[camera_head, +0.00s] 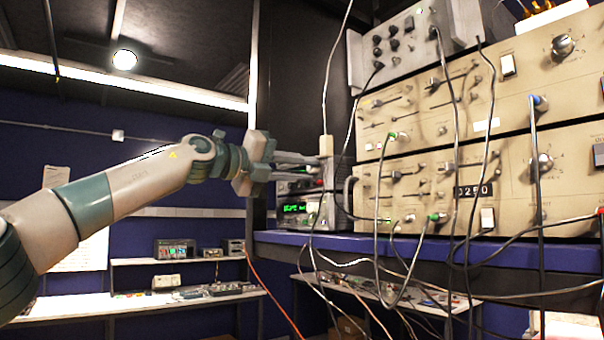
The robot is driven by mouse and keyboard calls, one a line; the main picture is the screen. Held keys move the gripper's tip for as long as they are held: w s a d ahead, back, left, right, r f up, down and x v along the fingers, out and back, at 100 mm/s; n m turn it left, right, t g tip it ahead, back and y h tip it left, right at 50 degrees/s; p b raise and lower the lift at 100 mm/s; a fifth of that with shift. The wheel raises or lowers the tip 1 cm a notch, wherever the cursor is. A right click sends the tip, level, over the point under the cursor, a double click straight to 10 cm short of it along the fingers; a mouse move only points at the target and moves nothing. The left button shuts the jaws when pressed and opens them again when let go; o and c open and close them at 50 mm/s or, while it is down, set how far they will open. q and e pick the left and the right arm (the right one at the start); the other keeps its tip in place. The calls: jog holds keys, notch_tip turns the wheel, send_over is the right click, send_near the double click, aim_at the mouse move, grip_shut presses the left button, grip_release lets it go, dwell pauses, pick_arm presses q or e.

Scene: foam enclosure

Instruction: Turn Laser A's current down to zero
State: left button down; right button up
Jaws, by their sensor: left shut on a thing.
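My left arm comes in from the left, and its gripper (322,168) reaches the front of a stack of bench instruments beside the beige panels. An instrument with a green lit display (295,208) sits just below the fingers on the blue shelf. No label reading Laser A is legible, and I cannot read the display's digits. My right gripper is not in view.
Large beige panels (405,168) with knobs and switches stand right of the gripper, above the blue shelf edge (365,243). Several cables (379,200) hang in front of them. A far bench (130,304) holds small devices at the lower left.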

pick_arm(q)
jog(key=shift+n+b, duration=0.5)
jog(key=shift+n, duration=1.5)
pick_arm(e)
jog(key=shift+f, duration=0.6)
pick_arm(q)
jog(key=c, duration=1.6)
grip_release()
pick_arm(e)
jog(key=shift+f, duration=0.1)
